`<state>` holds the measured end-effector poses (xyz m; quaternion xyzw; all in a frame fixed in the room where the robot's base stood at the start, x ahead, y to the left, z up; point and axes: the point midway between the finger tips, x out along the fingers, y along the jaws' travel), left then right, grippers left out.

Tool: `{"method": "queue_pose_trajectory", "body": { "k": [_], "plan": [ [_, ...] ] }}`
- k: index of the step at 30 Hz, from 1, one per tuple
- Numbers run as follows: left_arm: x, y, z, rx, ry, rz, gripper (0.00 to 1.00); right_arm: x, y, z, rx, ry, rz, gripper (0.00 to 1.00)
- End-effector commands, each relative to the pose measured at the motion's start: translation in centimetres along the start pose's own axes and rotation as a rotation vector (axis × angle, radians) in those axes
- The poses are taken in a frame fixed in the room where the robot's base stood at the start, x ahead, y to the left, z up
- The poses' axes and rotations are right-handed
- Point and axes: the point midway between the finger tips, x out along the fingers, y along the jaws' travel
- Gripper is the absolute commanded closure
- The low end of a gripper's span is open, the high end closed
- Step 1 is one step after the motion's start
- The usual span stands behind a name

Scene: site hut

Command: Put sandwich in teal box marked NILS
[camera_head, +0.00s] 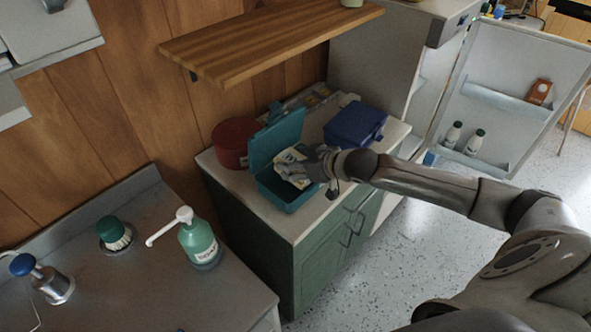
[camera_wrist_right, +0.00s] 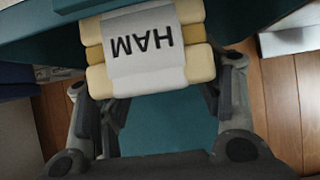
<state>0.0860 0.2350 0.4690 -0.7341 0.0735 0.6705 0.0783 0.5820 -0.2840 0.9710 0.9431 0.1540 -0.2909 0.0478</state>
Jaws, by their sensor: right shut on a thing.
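The sandwich (camera_head: 289,156), pale bread with a white band reading HAM, is at the mouth of the open teal box (camera_head: 282,199). In the right wrist view the sandwich (camera_wrist_right: 148,55) sits between the fingers of my right gripper (camera_wrist_right: 158,98), which is shut on it. The teal box's inside (camera_wrist_right: 170,125) shows below the sandwich. In the head view my right gripper (camera_head: 306,166) reaches over the box from the right. The box's lid stands raised at the back. I cannot read a name on the box. My left gripper is not in view.
A red round tin (camera_head: 235,142) stands left of the box and a closed blue box (camera_head: 355,125) to its right, on the green cabinet's top (camera_head: 306,226). A wooden shelf (camera_head: 265,42) hangs above. A pump bottle (camera_head: 198,242) stands on the near grey counter. The fridge door (camera_head: 515,85) is open.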

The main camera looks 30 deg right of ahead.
Motion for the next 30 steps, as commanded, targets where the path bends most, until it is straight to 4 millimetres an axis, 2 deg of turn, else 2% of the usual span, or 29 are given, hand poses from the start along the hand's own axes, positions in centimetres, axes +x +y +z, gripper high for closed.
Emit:
{"method": "queue_pose_trajectory", "body": {
  "k": [6, 9, 20, 21, 26, 30],
  "plan": [
    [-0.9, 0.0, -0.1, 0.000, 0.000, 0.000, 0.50, 1.8, -0.1, 2.7, 0.003, -0.004, 0.000, 0.67],
    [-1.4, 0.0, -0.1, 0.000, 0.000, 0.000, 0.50, 2.2, 0.0, 2.7, 0.001, 0.000, 0.000, 0.67],
    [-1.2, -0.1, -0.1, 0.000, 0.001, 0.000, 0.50, 2.5, -0.1, 3.1, 0.000, -0.001, 0.000, 0.67],
    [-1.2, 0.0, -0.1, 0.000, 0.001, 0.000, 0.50, 2.5, -0.1, 3.2, 0.000, -0.002, 0.000, 0.38],
    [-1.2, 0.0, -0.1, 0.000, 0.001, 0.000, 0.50, 2.5, -0.1, 3.2, 0.000, -0.002, 0.000, 0.18],
    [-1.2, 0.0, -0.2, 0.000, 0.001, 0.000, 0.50, 2.5, -0.1, 3.1, 0.000, -0.002, 0.000, 0.16]
  ]
}}
